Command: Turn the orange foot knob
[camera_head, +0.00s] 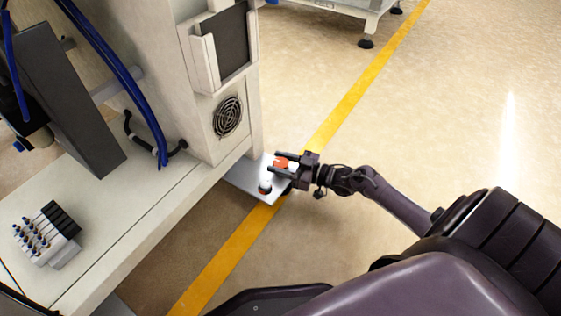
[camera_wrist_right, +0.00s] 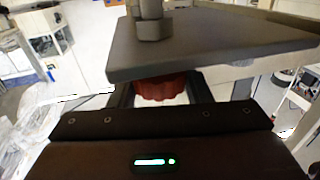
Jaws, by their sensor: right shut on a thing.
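The orange foot knob (camera_head: 280,163) sits at a small grey plate (camera_head: 240,182) beside the lower corner of the white machine cabinet. My right gripper (camera_head: 277,168) reaches in from the right and is shut on the knob, its fingers on either side. In the right wrist view the knob (camera_wrist_right: 160,88) looks red and ribbed, between the two fingers (camera_wrist_right: 160,95) and partly hidden behind the plate (camera_wrist_right: 210,50). My left gripper is not in view.
The machine cabinet (camera_head: 215,70) with a fan grille (camera_head: 227,117) stands just left of the knob. A white bench surface (camera_head: 110,220) holds a small valve block (camera_head: 46,235). A yellow floor line (camera_head: 345,105) runs past the plate. Open floor lies to the right.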

